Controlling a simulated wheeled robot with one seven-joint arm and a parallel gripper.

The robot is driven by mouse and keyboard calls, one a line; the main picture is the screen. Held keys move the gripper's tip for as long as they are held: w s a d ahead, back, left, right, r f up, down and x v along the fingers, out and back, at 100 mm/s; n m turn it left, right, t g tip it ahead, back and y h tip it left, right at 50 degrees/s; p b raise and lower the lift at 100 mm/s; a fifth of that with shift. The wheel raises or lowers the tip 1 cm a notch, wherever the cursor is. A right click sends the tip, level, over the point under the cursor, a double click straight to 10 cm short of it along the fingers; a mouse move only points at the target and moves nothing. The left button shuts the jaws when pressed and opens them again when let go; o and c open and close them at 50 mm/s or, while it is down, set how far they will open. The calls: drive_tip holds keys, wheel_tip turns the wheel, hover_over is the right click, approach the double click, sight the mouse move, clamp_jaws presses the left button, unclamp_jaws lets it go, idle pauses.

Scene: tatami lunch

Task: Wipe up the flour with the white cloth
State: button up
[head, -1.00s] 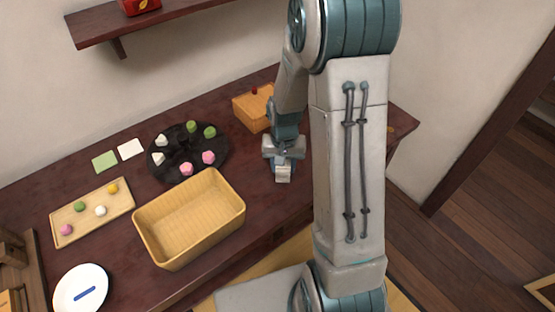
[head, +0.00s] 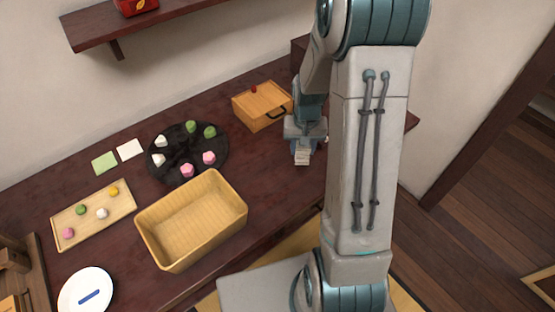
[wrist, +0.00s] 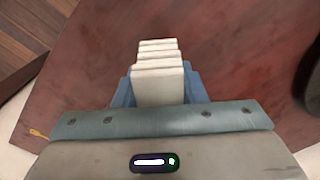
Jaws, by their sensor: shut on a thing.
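My gripper (head: 303,156) is low over the right part of the dark red table, to the right of the black plate. It is shut on a pale, layered thing, which I take to be the white cloth (wrist: 158,82). In the wrist view the cloth and the pale fingertips are hard to tell apart. Whether it touches the table is unclear. I make out no clear patch of flour on the table; some of the surface is hidden behind my arm.
A wooden box with a dark handle (head: 262,107) stands just behind and left of my gripper. The black plate (head: 174,158) with sweets and an empty tan basket (head: 165,254) are to the left. White (head: 130,149) and green (head: 105,162) squares lie farther left.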

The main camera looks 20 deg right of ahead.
drive_tip(key=shift+d+r+p, duration=0.15)
drive_tip(key=shift+r+p, duration=0.4)
drive_tip(key=shift+r, duration=0.35)
drive_tip(key=shift+r+p, duration=1.15)
drive_tip(key=shift+r, duration=0.6)
